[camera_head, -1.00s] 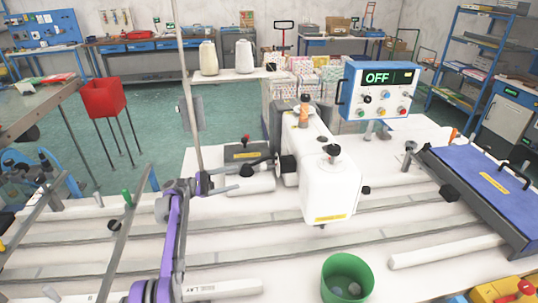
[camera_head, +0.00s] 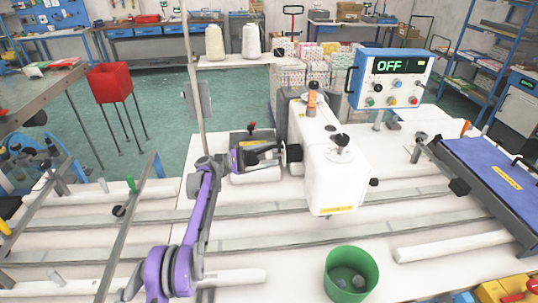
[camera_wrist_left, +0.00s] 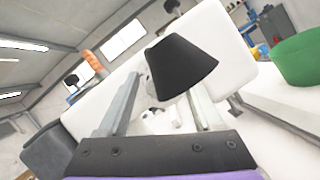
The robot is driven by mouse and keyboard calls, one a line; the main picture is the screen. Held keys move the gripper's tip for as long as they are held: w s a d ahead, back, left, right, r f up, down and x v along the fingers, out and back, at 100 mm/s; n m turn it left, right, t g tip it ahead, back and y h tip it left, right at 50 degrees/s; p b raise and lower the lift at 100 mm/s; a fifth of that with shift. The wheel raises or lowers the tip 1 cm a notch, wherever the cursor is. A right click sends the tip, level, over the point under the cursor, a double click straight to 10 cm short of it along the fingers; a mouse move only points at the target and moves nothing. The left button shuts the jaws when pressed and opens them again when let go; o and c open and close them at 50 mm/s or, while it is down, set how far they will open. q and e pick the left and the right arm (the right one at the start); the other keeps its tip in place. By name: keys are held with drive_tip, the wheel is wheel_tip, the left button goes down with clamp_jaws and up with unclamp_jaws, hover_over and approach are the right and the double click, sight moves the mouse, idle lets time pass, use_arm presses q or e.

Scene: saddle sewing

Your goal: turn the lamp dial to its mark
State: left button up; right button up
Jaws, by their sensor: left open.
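A black tapered knob (camera_head: 293,153), which I take for the lamp dial, sticks out from the left side of the white sewing machine (camera_head: 335,180). In the left wrist view the black knob (camera_wrist_left: 182,65) looks large, ahead of and between my fingers. My left gripper (camera_head: 276,152) is open, its fingertips close to the knob; it also shows in the wrist view (camera_wrist_left: 165,100). I cannot tell whether they touch it. No mark on the dial can be made out. My right gripper is not in view.
A blue-framed control box (camera_head: 392,78) reading OFF stands behind the machine. A green bin (camera_head: 351,277) stands in front. A thin upright pole (camera_head: 193,90) rises beside my left arm. Rails cross the white table.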

use_arm(q)
drive_tip(key=shift+d, duration=0.15)
clamp_jaws()
drive_tip(key=n+t+b, duration=0.2)
drive_tip(key=n, duration=0.1)
drive_tip(key=shift+f, duration=0.2)
drive_tip(key=shift+r+n, duration=0.2)
drive_tip(key=shift+n, duration=0.3)
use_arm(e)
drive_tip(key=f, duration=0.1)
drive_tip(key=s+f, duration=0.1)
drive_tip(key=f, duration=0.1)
use_arm(q)
unclamp_jaws()
